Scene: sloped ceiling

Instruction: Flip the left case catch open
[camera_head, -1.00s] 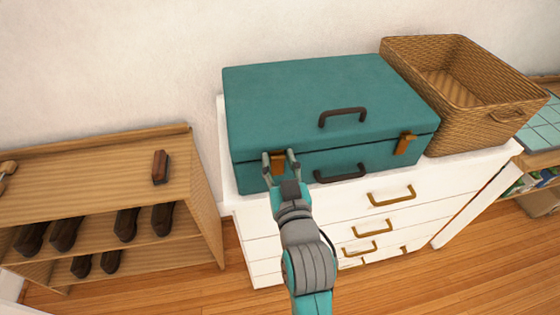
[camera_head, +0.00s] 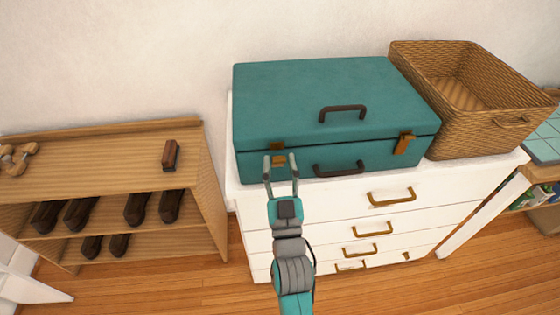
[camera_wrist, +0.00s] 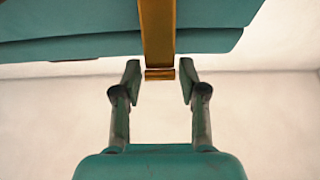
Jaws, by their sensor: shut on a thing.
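The teal case (camera_head: 320,105) lies closed on the white dresser. Its left catch (camera_head: 277,146) is a brass strap on the front face, partly hidden by my gripper. My gripper (camera_head: 280,161) is in front of it, shut on the catch's lower end. In the wrist view the brass strap (camera_wrist: 157,30) comes down from the top, its end between the two fingertips of my gripper (camera_wrist: 160,80). I cannot tell how far the catch is swung out. The right catch (camera_head: 404,143) lies against the case front.
A dark front handle (camera_head: 339,169) is just right of my gripper. The white dresser (camera_head: 330,200) has brass drawer pulls below. A wicker basket (camera_head: 490,130) stands right of the case. A wooden shoe rack (camera_head: 100,165) stands left, with a floor gap between.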

